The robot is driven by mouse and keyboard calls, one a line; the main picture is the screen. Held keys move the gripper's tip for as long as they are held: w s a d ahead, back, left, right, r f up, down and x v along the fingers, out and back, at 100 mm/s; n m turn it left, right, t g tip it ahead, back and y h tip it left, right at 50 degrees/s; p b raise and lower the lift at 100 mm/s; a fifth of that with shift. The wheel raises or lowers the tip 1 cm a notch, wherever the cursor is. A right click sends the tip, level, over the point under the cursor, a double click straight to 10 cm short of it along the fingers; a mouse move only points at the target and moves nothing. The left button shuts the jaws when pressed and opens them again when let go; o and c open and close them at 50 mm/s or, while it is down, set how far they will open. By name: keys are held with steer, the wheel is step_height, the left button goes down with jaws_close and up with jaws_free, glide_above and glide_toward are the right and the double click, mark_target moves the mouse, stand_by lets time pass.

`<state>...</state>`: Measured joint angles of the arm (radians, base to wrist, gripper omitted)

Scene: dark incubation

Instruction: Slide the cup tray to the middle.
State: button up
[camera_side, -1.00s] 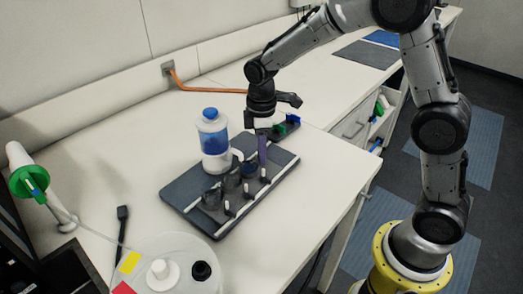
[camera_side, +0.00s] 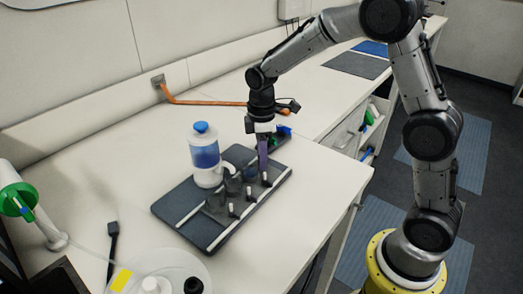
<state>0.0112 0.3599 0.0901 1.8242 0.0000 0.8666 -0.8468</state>
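The cup tray (camera_side: 216,211) carries a row of dark, translucent cups (camera_side: 234,184) and several white-tipped posts (camera_side: 249,196) along its front side. It sits between white rails (camera_side: 194,210) on a dark board (camera_side: 172,204). The cups stand around the middle of the board's length. My gripper (camera_side: 263,158) points down at the right end of the cup row, with a purple, finger-like part low beside the last cup and post. It looks close to the tray, but I cannot tell whether it touches. Its finger opening is not clear from this side.
A bottle with blue liquid and a blue cap (camera_side: 204,155) stands behind the cups. A small blue-green item (camera_side: 283,133) is behind my gripper. A round clear lid (camera_side: 160,268) and a dark tool (camera_side: 113,240) lie front left. The table right of the board is clear.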

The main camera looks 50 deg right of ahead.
step_height(320, 180, up, 14)
stand_by(0.5)
steer(key=s+r+m+t, duration=0.1)
steer(key=s+r+t, duration=0.1)
steer(key=s+r, duration=0.35)
steer(key=s+r+m+t, duration=0.1)
steer(key=s+r, duration=0.1)
steer(key=s, duration=0.6)
steer(key=s+f+m+t, duration=0.2)
steer(key=s+f+m, duration=0.5)
steer(key=s, duration=0.4)
steer(key=shift+a+f+m+t, duration=0.25)
steer(key=shift+f+m+t, duration=0.05)
steer(key=shift+f, duration=0.4)
steer(key=shift+s, duration=0.1)
